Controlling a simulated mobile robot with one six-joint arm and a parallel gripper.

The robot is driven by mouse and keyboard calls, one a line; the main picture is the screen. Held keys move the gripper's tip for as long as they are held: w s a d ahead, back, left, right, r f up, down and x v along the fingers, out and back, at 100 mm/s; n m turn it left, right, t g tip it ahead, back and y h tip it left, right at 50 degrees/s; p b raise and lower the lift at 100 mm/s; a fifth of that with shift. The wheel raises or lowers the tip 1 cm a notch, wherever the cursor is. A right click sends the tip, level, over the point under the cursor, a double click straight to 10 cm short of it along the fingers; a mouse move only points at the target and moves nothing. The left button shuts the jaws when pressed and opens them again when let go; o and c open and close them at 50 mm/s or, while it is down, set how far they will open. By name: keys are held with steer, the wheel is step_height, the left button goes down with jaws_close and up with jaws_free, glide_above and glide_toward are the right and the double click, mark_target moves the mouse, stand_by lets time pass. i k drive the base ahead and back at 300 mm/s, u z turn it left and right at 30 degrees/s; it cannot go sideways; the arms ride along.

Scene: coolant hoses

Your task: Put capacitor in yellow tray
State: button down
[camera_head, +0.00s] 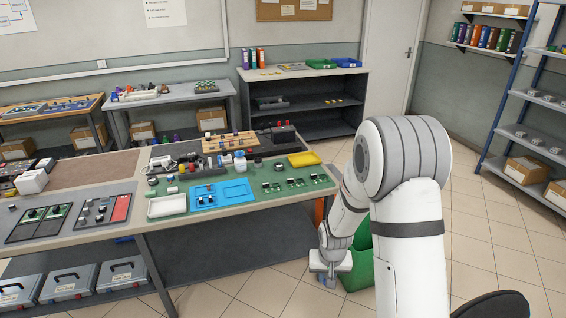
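The yellow tray (304,159) lies at the far right end of the workbench, on the green mat. It looks empty. Several small parts sit on the bench, among them a blue and white piece (240,158), but I cannot tell for sure which is the capacitor. My gripper (329,282) hangs low in front of the bench's right end, pointing down, beside a green bin. It is apart from the tray and the bench parts. Its fingers are too small and shadowed to show whether they are open.
The workbench (100,228) carries a blue tray (221,194), a white tray (167,206) and small green circuit boards (295,183). The green bin (359,262) stands on the floor by my arm. A blue shelf rack (515,95) stands at right. Floor at the right is mostly clear.

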mark_target(304, 160)
steer(key=z, duration=0.05)
steer(key=k, duration=0.3)
steer(key=u, duration=0.2)
steer(key=i, duration=3)
steer(key=z, duration=0.1)
